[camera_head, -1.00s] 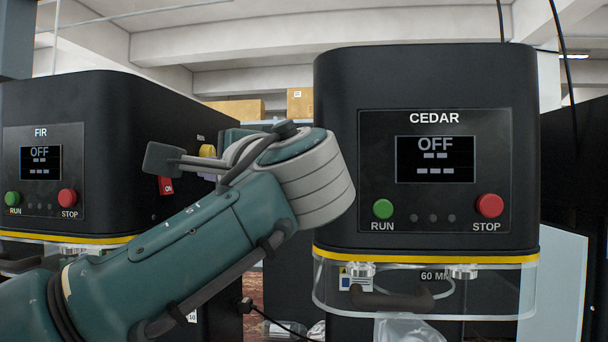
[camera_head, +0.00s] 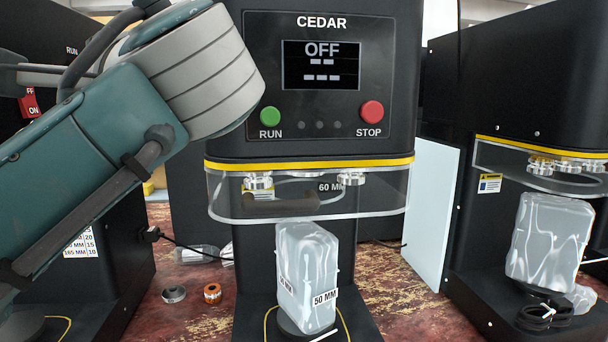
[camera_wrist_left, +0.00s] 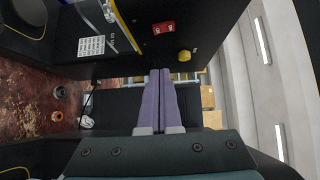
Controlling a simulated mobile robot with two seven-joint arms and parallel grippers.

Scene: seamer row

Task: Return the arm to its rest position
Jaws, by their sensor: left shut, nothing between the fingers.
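My left arm, teal with a grey ribbed joint, comes in from the left in the head view and crosses in front of the machine on the left. Its fingers are out of the head view. In the left wrist view my left gripper (camera_wrist_left: 160,100) shows as two purple fingers pressed together with nothing between them. The fingers point toward a dark machine side with a red ON switch (camera_wrist_left: 164,28) and a yellow knob (camera_wrist_left: 184,55), apart from both. My right gripper is not in view.
The CEDAR seamer (camera_head: 320,150) stands in the middle, its display reading OFF, with a wrapped 50 MM block (camera_head: 306,270) below its clear guard. Another seamer (camera_head: 540,110) with a wrapped block (camera_head: 549,238) stands right. Two small rings (camera_head: 212,293) lie on the worn red table (camera_head: 400,290).

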